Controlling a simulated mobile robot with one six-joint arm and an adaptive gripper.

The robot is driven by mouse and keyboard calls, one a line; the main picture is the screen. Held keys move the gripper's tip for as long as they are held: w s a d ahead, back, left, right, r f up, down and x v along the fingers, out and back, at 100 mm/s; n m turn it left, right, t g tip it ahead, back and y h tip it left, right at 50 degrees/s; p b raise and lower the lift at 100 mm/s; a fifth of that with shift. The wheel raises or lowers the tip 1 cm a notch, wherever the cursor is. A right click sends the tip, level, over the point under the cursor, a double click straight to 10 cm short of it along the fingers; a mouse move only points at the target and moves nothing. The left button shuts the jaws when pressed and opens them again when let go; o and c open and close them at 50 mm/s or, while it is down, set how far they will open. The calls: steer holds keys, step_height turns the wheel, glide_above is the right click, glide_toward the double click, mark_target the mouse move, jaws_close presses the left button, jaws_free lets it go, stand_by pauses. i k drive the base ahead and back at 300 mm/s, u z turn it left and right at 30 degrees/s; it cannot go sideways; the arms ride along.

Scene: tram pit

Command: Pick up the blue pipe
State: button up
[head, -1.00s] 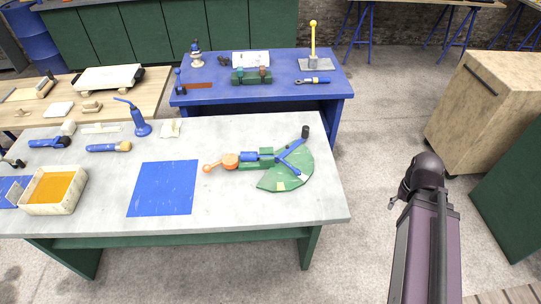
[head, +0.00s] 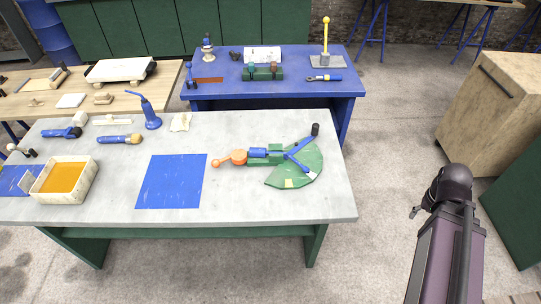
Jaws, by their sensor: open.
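On the grey-topped workbench (head: 230,205) in the head view stands a bench device with an orange knob and disc (head: 239,157), a green block and a green fan-shaped plate (head: 292,176). A blue bar (head: 300,147) with a black end slants over the plate. A short blue cylinder (head: 258,153) sits beside the orange disc. I cannot tell for sure which blue part is the pipe. My gripper (head: 415,212) shows only as a small dark part beside my arm, right of the bench and well apart from the device. It appears open and empty; most of it is hidden.
A blue mat (head: 172,182) lies left of the device. A tray with orange contents (head: 90,181) and blue-handled tools (head: 118,139) are farther left. A blue table (head: 215,96) stands behind. A wooden cabinet (head: 480,105) is at right. Floor between bench and cabinet is clear.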

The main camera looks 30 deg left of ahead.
mark_target(254, 152)
steer(key=z, duration=0.05)
steer(key=k, duration=1.4)
steer(key=u, duration=1.6)
steer(key=i, duration=1)
steer(key=z, duration=0.1)
